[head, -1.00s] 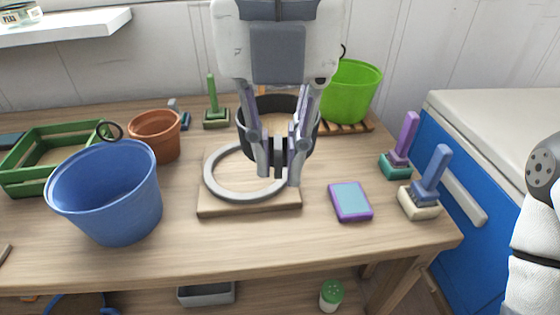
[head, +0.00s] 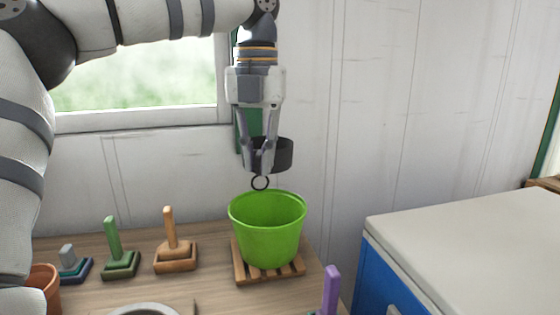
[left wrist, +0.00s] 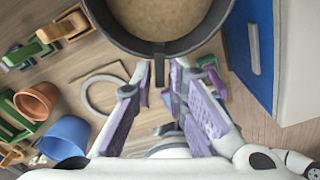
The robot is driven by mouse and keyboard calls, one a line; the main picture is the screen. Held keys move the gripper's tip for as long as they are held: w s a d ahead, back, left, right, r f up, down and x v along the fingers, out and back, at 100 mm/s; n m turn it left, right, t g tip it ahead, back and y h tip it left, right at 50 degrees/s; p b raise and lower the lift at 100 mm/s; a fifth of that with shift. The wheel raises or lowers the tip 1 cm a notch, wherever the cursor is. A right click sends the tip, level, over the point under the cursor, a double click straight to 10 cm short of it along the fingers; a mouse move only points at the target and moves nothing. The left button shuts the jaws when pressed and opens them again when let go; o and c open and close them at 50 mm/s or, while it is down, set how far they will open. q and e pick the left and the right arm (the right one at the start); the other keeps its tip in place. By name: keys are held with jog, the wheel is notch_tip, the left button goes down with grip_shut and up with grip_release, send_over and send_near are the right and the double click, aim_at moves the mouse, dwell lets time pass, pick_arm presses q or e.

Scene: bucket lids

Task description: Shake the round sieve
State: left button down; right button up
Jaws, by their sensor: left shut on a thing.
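The round sieve (head: 285,154) is a dark, shallow cylinder in the head view, held in the air above the green bucket (head: 268,230). My left gripper (head: 260,168) points down and is shut on the sieve's short handle, partly covering the sieve. In the left wrist view the sieve (left wrist: 112,30) fills the top, with tan grainy material (left wrist: 160,12) inside. Its dark handle (left wrist: 160,72) lies between the fingers (left wrist: 160,88). My right gripper is out of view.
Stacking posts in green (head: 114,240) and orange (head: 170,228) stand left of the bucket. A grey ring (head: 145,309) is at the bottom edge. A blue cabinet with a pale top (head: 470,235) is at right. The wall is close behind the bucket.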

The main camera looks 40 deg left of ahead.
pick_arm(q)
jog(key=shift+s, duration=0.15)
jog(key=shift+f, duration=0.2)
notch_tip(320, 180, down, 6)
jog(key=shift+r, duration=0.15)
jog(key=shift+w+d, duration=0.6)
jog(key=shift+d, duration=0.2)
jog(key=s+a, duration=0.2)
jog(key=a, duration=0.1)
jog(key=shift+s+a, duration=0.1)
jog(key=shift+s, duration=0.05)
jog(key=shift+w+d, duration=0.65)
jog(key=shift+d, duration=0.25)
jog(key=shift+w+d, duration=0.65)
jog(key=shift+d, duration=0.2)
jog(key=shift+s+a, duration=0.1)
jog(key=shift+s, duration=0.05)
